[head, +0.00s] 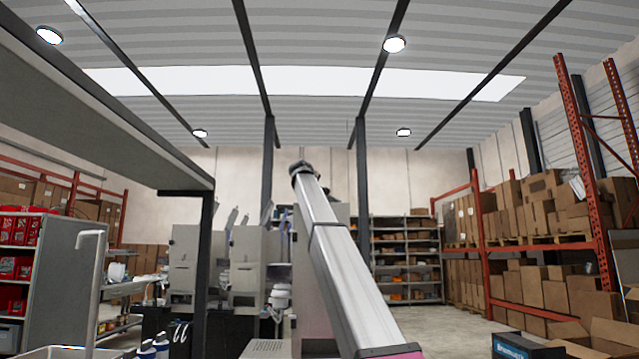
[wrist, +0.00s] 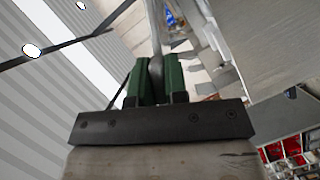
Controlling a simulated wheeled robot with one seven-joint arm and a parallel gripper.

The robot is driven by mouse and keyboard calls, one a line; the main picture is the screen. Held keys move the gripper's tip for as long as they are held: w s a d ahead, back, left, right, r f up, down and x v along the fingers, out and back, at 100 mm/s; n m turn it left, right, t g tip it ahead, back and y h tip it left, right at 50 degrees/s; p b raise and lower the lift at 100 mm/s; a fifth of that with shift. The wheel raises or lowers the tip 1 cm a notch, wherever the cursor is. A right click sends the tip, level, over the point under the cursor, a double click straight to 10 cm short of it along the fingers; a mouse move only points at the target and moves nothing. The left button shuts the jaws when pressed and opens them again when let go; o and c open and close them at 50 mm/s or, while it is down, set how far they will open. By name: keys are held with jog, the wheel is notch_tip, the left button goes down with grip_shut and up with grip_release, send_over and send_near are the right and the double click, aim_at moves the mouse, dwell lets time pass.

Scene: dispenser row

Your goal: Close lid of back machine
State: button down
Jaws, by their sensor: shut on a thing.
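Several pale grey dispenser machines stand in a row in the head view, one at the left (head: 185,262) and another beside it (head: 246,265). Thin grey lids (head: 232,219) stick up, tilted, above them. My arm crosses in front of the row and hides part of the machines near the middle; I cannot tell for sure which is the back machine. In the wrist view my gripper (wrist: 157,75) has its green fingers closed on a narrow grey part (wrist: 156,66), which looks like a lid's edge. Most of that part is hidden between the fingers.
A large grey panel (wrist: 275,50) lies close to the right of my gripper in the wrist view. A dark-posted overhead frame (head: 205,235) stands at the left in the head view. Racks with cardboard boxes (head: 540,210) fill the right. Open floor (head: 445,325) shows right of my arm.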

jog(key=shift+a+f+n+t+h, duration=0.2)
jog(key=shift+f+n, duration=0.3)
jog(key=shift+f, duration=0.2)
jog(key=shift+a+f+n+t+h, duration=0.15)
jog(key=shift+a+f+n, duration=0.1)
jog(key=shift+f+n, duration=0.35)
jog(key=shift+a+f+n+t+h, duration=0.2)
jog(key=shift+f+n, duration=0.2)
jog(key=shift+f, duration=0.35)
jog(key=c, duration=1.1)
grip_release()
jog(key=shift+f, duration=0.1)
jog(key=shift+c, duration=0.2)
